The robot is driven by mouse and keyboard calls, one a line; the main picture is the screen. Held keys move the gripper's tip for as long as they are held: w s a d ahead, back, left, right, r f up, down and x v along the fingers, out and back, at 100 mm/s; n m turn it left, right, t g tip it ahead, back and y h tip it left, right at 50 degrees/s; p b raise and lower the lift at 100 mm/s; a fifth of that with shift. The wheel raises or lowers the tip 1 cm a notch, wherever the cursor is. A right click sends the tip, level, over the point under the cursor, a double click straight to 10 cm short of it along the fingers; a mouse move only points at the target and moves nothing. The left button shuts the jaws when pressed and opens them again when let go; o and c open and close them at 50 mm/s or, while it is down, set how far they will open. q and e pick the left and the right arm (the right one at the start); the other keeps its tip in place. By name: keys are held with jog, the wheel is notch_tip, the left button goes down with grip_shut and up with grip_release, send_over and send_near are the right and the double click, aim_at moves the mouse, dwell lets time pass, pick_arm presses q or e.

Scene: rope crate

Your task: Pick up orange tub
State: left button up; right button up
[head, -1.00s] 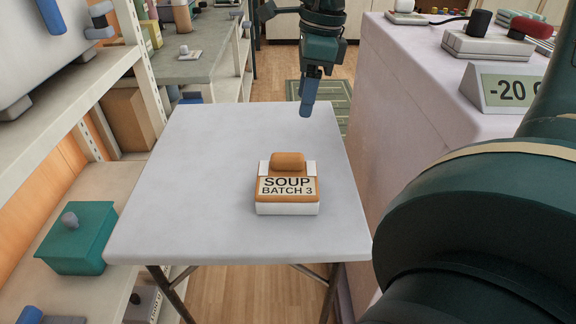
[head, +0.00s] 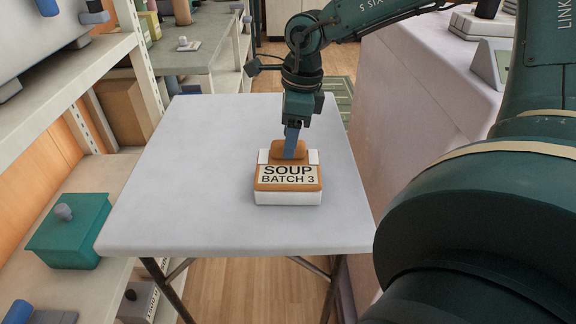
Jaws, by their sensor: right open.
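The orange tub (head: 288,186) sits upright on the grey table (head: 185,180). It has a white base, an orange lid with a raised knob, and a label reading "SOUP BATCH 3". My right gripper (head: 292,150) points down at the lid's knob, its blue fingers overlapping the knob in the head view. The right gripper is open. One finger hides most of the other, so I cannot tell whether they straddle the knob or touch it. My left gripper is not in view.
A teal box (head: 68,232) with a grey knob sits on the shelf at left. A pale freezer-like block (head: 420,120) stands close along the table's right side. The table around the tub is clear.

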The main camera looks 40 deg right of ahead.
jog(key=shift+f, duration=0.7)
jog(key=shift+c, duration=0.4)
grip_shut()
